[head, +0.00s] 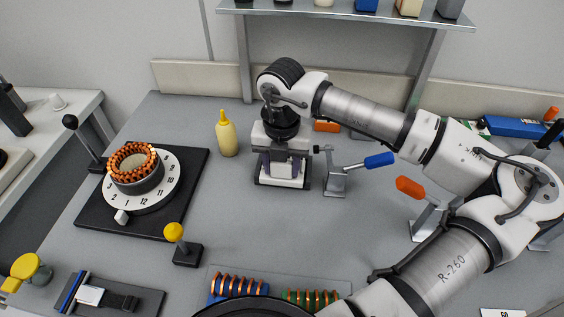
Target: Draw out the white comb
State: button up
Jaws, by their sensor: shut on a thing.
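My gripper (282,168) points down at the back middle of the bench, with its dark fingers on either side of a white piece. It is shut on this piece, which I take to be the white comb (283,171). The comb stands upright in or on a low block with a black base (282,184). Its teeth cannot be made out, and its lower part is hard to separate from the block. I cannot tell whether it has risen out of the block.
A toggle clamp with a blue handle (379,160) stands close right of my gripper, and a yellow bottle (226,138) close left. A numbered dial (168,190) carries a copper-wound stator (133,163) at left. A shelf (345,17) hangs behind.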

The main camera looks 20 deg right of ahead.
jog(key=shift+s+a+r+b, duration=0.1)
jog(key=shift+s+a+b, duration=0.35)
jog(key=shift+s, duration=0.75)
jog(key=shift+s+a+f+b, duration=0.1)
jog(key=shift+s+a+b, duration=0.35)
jog(key=shift+s, duration=0.7)
jog(key=shift+s+a+r+b, duration=0.15)
jog(key=shift+s+a, duration=0.45)
jog(key=shift+s, duration=0.6)
jog(key=shift+s, duration=0.1)
jog(key=shift+s+a+b, duration=0.35)
jog(key=shift+s+a, duration=0.05)
jog(key=shift+s, duration=0.55)
jog(key=shift+s+a+b, duration=0.4)
jog(key=shift+s, duration=0.5)
jog(key=shift+s+a+b, duration=0.35)
jog(key=shift+s+a, duration=0.05)
jog(key=shift+s, duration=0.55)
